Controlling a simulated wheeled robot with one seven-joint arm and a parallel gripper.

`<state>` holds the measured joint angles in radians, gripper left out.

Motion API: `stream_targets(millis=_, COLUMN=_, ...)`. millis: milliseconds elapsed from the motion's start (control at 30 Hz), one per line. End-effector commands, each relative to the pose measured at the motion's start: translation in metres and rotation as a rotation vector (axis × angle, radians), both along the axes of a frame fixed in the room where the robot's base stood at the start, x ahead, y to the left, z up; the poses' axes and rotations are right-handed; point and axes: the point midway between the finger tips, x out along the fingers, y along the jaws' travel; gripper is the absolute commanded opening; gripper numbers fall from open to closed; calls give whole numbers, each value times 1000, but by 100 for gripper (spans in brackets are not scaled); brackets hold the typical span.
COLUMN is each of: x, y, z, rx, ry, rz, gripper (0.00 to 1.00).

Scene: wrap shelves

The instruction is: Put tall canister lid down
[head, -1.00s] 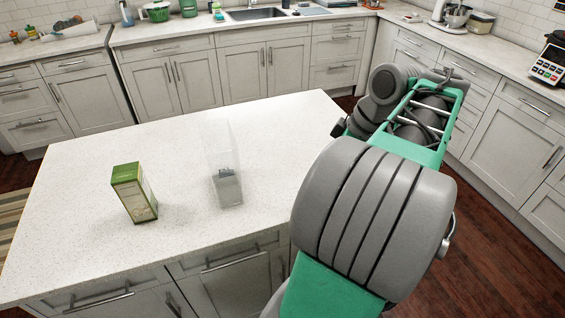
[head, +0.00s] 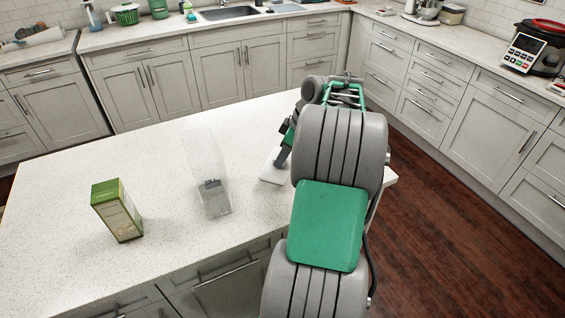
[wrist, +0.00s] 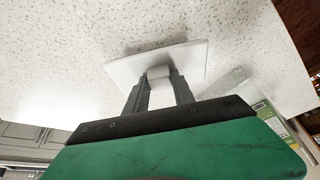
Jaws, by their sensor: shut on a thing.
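The white, flat, square lid (wrist: 185,62) is in my gripper (wrist: 160,88), which is shut on the small knob in the lid's middle. In the head view the lid (head: 272,170) is low over the island counter, to the right of the canister; I cannot tell whether it touches the counter. My gripper (head: 283,155) is partly hidden behind my arm there.
A green and tan box (head: 117,212) stands left of the canister on the white speckled island counter (head: 60,180). The counter's right end is close beyond the lid, with dark wood floor (head: 450,240) past it. The counter between canister and lid is clear.

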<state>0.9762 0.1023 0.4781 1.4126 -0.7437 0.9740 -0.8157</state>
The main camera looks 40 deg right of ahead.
Motion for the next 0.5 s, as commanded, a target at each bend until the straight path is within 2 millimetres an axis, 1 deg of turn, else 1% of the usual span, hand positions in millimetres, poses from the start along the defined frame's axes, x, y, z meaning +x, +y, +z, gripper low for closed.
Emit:
stream_targets(millis=100, x=1, y=1, z=-21, rx=3, ry=2, rz=2, gripper=0)
stream_targets(millis=167, x=1, y=1, z=-28, rx=2, ry=2, rz=2, gripper=0)
stream_targets(millis=500, x=1, y=0, z=-35, rx=0, ry=0, rz=1, gripper=0)
